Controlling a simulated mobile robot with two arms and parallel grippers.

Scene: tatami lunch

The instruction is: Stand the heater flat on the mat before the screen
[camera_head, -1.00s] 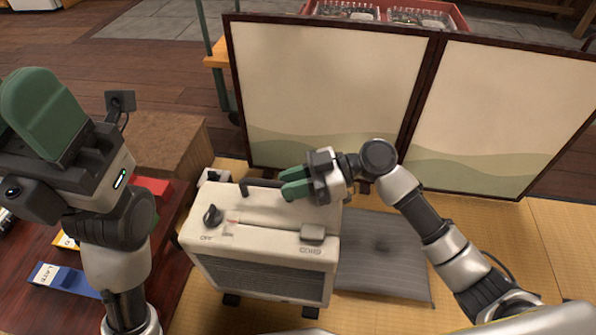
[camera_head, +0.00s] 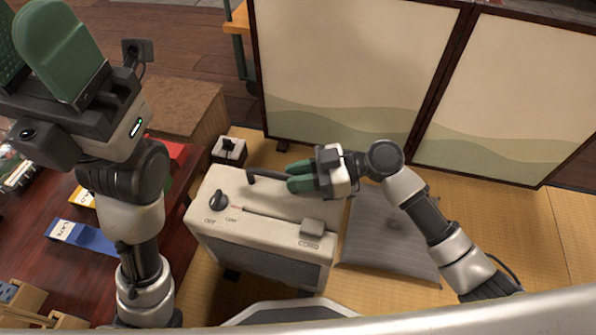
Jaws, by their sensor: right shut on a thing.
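The heater (camera_head: 265,228) is a cream box with a dark grille, a knob and a cord label on top. It sits on or just above the tatami mat (camera_head: 475,200); I cannot tell whether its feet touch. My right gripper (camera_head: 300,178) is shut on the heater's dark top handle (camera_head: 266,177), its green fingers covering the handle's right end. The folding screen (camera_head: 345,75) stands behind the heater, cream with dark frames. My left gripper (camera_head: 50,50) is raised at the upper left, away from the heater; its green fingers show, but their gap is unclear.
A grey cushion (camera_head: 385,240) lies on the mat right of the heater. A small white box with a black top (camera_head: 229,150) is behind it. A dark red table (camera_head: 45,200) with a blue box (camera_head: 82,237) is at left. Free mat lies at right.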

